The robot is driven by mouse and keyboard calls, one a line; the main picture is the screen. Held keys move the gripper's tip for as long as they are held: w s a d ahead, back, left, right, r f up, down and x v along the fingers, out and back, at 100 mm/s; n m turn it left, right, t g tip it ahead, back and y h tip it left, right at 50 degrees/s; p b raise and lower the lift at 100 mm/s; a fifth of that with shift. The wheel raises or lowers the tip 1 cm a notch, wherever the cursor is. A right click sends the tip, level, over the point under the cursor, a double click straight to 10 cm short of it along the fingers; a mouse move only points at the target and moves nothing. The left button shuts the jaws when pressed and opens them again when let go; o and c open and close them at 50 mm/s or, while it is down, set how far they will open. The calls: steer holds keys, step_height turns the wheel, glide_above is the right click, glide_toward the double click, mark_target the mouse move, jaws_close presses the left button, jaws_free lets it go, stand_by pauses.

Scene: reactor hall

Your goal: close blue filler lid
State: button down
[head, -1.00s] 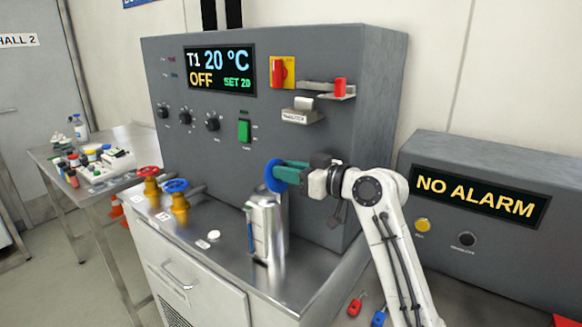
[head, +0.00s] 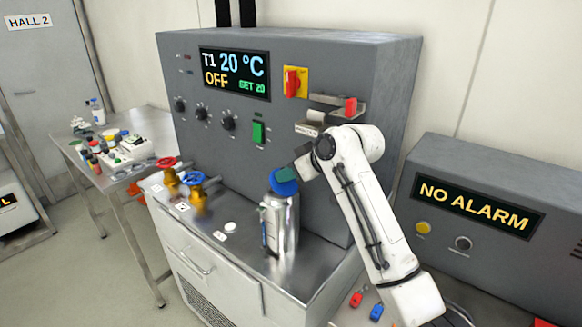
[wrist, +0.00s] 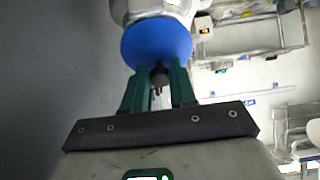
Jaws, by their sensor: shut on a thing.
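The blue filler lid (head: 285,181) sits at the top of the silver metal vessel (head: 281,225), tilted over its mouth.
A grey control cabinet (head: 225,130) stands right behind the vessel. Red (head: 168,163) and blue (head: 176,184) valve wheels are to its left. A white disc (head: 230,226) lies on the steel top. The alarm box (head: 440,170) is at right.

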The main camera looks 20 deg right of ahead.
stand_by(0.3)
steer(key=c, duration=0.9)
jaws_free()
steer(key=shift+s+d+r+b, duration=0.2)
steer(key=shift+s+d+b, duration=0.1)
steer(key=shift+b, duration=0.2)
steer(key=s+d+b, duration=0.2)
steer(key=s+d, duration=0.5)
steer(key=s, duration=0.2)
steer(key=shift+s, duration=0.4)
steer(key=shift+r, duration=0.1)
steer(key=shift+c, duration=0.3)
